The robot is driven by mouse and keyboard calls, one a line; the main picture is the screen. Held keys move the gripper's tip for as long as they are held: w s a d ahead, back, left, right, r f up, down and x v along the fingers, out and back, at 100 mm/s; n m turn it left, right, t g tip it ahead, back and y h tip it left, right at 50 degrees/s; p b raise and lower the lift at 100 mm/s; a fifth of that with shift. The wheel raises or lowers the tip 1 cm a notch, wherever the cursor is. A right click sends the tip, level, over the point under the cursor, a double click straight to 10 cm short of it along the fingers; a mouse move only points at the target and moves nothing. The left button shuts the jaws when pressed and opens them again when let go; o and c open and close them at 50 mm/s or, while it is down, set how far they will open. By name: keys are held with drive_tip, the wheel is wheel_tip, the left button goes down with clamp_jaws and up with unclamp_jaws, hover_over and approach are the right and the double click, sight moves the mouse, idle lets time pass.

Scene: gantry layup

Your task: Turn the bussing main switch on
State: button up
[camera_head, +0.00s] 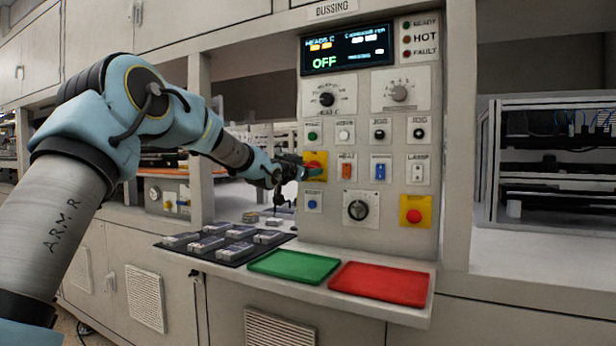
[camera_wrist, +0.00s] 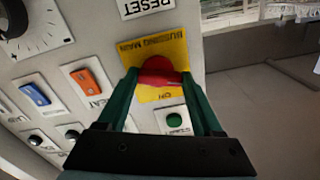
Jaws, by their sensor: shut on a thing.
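The bussing main switch is a red rotary knob (camera_wrist: 157,71) on a yellow plate (camera_wrist: 173,45) marked BUSSING MAIN and ON. In the head view its yellow plate (camera_head: 317,158) is on the left side of the control panel, partly hidden by my gripper (camera_head: 300,170). In the wrist view my gripper (camera_wrist: 159,80) has its two green fingers on either side of the knob's red handle, shut on it. The handle lies across the gap between the fingers. The panel display (camera_head: 346,50) reads OFF in green.
Other buttons, rockers and dials crowd the panel around the switch, including a rotary dial (camera_head: 357,209) and a red button on yellow (camera_head: 414,215). Below, a shelf holds a dark tray (camera_head: 178,252) of parts, a green mat (camera_head: 294,266) and a red mat (camera_head: 380,284).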

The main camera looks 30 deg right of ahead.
drive_tip(key=shift+s+d+m+b, duration=0.1)
drive_tip(key=shift+m+b, duration=1.75)
drive_tip(key=shift+m, duration=1.7)
drive_tip(key=shift+s+m+b, duration=0.1)
drive_tip(key=shift+m+b, duration=1.75)
drive_tip(key=shift+m, duration=1.7)
drive_tip(key=shift+r, duration=0.1)
drive_tip(key=o, duration=1.4)
drive_tip(key=shift+c, duration=0.2)
